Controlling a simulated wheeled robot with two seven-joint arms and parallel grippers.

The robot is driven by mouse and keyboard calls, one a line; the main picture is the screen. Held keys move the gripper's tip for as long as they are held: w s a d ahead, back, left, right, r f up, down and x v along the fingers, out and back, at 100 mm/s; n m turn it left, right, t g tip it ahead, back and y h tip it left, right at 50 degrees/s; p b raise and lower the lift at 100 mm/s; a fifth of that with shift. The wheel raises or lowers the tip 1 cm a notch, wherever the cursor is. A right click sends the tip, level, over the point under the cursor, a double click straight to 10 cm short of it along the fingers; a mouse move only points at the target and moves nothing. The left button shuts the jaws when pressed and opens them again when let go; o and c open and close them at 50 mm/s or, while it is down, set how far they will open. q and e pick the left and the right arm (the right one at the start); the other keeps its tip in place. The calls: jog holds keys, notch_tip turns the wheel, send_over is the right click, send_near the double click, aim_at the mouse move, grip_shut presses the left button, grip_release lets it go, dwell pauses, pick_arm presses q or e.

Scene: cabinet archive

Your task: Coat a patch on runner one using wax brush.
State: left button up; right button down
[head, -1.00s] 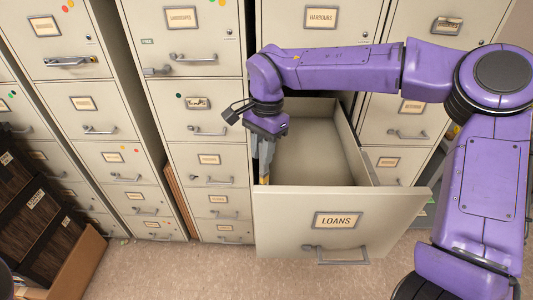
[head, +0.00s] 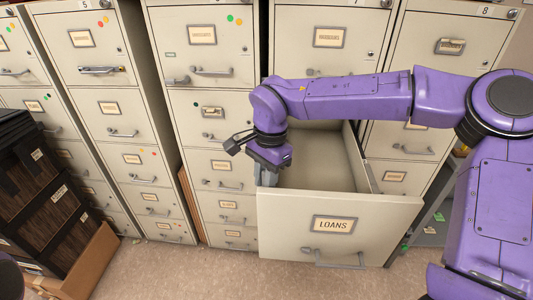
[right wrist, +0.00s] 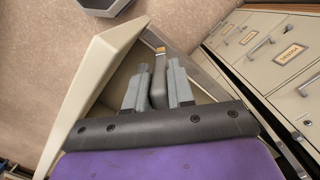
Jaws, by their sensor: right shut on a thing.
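The open drawer (head: 335,243) labelled LOANS stands pulled out, its front facing me. My right gripper (head: 267,178) reaches down at the drawer's left side, just behind the front panel. In the right wrist view my right gripper (right wrist: 155,88) is shut on a slim grey tool with an orange-yellow band, which I take to be the wax brush (right wrist: 159,65). In the head view the drawer front hides the brush. I cannot tell whether its tip touches a runner. Runner one cannot be made out clearly. My left gripper is out of view.
Closed filing cabinets (head: 110,105) stand to the left and behind the drawer. A low shelf (head: 432,228) stands at the right. The floor (head: 200,272) in front is clear.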

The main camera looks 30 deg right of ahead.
jog(key=r+p, duration=0.2)
jog(key=shift+w+d+r, duration=0.2)
jog(key=shift+w+r, duration=0.1)
jog(key=shift+r, duration=0.05)
jog(key=shift+s+r+p, duration=0.2)
jog(key=shift+r+p, duration=0.8)
jog(key=shift+p, duration=0.15)
jog(key=shift+w+r+p, duration=0.15)
jog(key=shift+r+p, duration=0.35)
jog(key=shift+r, duration=0.3)
jog(key=shift+r, duration=0.15)
